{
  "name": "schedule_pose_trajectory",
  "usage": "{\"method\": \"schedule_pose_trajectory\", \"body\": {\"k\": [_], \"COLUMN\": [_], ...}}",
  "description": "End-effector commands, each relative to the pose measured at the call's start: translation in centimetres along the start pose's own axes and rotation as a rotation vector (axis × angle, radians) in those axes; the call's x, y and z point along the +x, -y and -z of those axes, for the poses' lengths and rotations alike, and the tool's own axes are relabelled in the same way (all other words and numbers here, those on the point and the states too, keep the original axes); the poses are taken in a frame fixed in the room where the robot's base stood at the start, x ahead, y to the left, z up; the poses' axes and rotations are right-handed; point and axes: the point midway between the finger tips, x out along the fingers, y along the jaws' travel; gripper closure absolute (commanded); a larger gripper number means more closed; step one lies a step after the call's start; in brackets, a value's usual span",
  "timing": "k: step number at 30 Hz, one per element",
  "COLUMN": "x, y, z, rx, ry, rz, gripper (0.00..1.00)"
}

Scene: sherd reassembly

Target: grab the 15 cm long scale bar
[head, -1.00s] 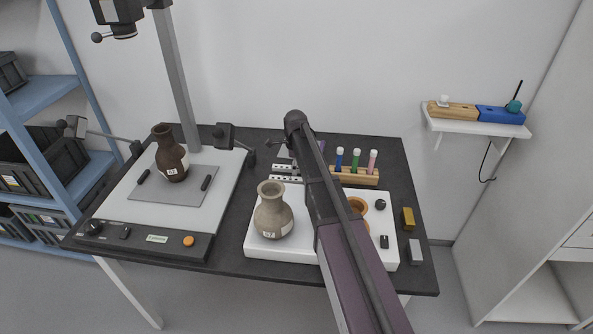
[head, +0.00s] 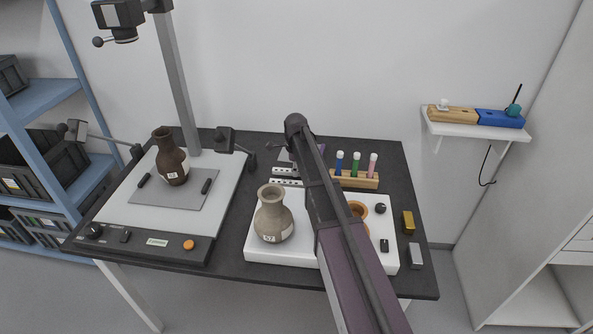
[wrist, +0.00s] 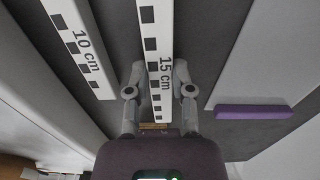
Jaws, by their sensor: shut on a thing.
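The 15 cm scale bar (wrist: 153,45) is white with black squares and the print "15 cm". In the wrist view it runs upright through the middle, between the fingers of my gripper (wrist: 159,85), which is shut on it. The 10 cm scale bar (wrist: 76,40) lies to its left in the wrist view, apart from the fingers. In the head view two scale bars show in part, one of them the bar (head: 286,171), just left of my arm. My gripper is hidden behind my arm there.
A purple block (wrist: 253,111) is right of my gripper in the wrist view. In the head view a grey-brown vase (head: 272,215) stands on a white board, a dark vase (head: 170,160) on the copy stand, and a wooden rack (head: 356,179) holds coloured tubes behind my arm.

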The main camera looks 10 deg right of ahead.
Motion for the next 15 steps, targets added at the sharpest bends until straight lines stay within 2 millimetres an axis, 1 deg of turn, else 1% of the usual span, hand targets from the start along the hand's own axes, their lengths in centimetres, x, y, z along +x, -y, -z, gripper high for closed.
{"method": "schedule_pose_trajectory", "body": {"k": [8,15], "x": [-1.9,-4.2], "y": [0.0,0.0], "z": [0.0,0.0], "rx": [0.0,0.0], "ry": [0.0,0.0], "rz": [0.0,0.0], "gripper": [1.0,1.0]}}
